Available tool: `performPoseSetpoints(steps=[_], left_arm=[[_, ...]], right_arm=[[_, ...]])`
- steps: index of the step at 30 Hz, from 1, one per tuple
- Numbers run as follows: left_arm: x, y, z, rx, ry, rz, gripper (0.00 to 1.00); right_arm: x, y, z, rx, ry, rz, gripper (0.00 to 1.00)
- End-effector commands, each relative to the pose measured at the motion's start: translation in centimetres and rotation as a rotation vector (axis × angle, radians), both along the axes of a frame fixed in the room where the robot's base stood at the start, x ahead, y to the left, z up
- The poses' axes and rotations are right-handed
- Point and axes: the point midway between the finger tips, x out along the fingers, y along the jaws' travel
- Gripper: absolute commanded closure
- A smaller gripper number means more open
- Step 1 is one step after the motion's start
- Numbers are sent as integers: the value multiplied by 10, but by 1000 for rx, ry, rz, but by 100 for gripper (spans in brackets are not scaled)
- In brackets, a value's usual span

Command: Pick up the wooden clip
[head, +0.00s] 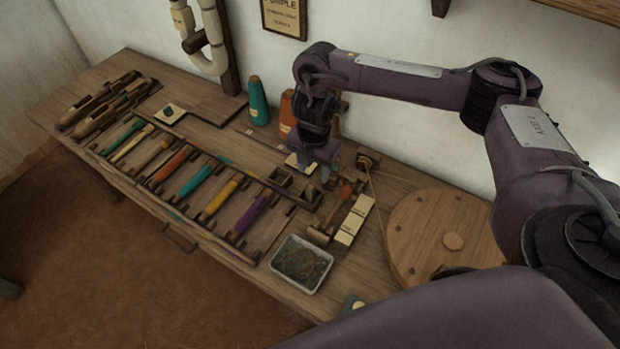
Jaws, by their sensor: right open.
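My right gripper (318,178) points down over the bench, its fingers open, just above the right end of the bobbin rack. Small wooden pieces (310,192) lie close under and beside the fingertips. One of them may be the wooden clip, but they are too small and dark to tell, and the gripper partly covers that spot. I see nothing held between the fingers. My left gripper is not in view.
The bobbin rack (152,183) holds several coloured bobbins. Thread cones, teal (258,101) and orange (287,114), stand behind. A white tray (322,284) lies in front, a wooden disc (440,240) at right, shuttles (108,104) at far left.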

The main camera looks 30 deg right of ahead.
Motion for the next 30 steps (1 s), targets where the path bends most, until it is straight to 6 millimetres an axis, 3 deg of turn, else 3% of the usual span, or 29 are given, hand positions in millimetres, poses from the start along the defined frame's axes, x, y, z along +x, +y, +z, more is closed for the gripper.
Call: performPoseSetpoints(steps=[3,10,18,25,30], left_arm=[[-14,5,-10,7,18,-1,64],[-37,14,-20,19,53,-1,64],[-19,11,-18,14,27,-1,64],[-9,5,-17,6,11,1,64],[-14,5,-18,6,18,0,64]], right_arm=[[-1,1,-18,1,4,0,55],[-1,4,-38,1,4,0,55],[1,7,-72,-1,3,0,55],[1,7,-74,0,1,0,55],[1,7,-74,0,1,0,77]])
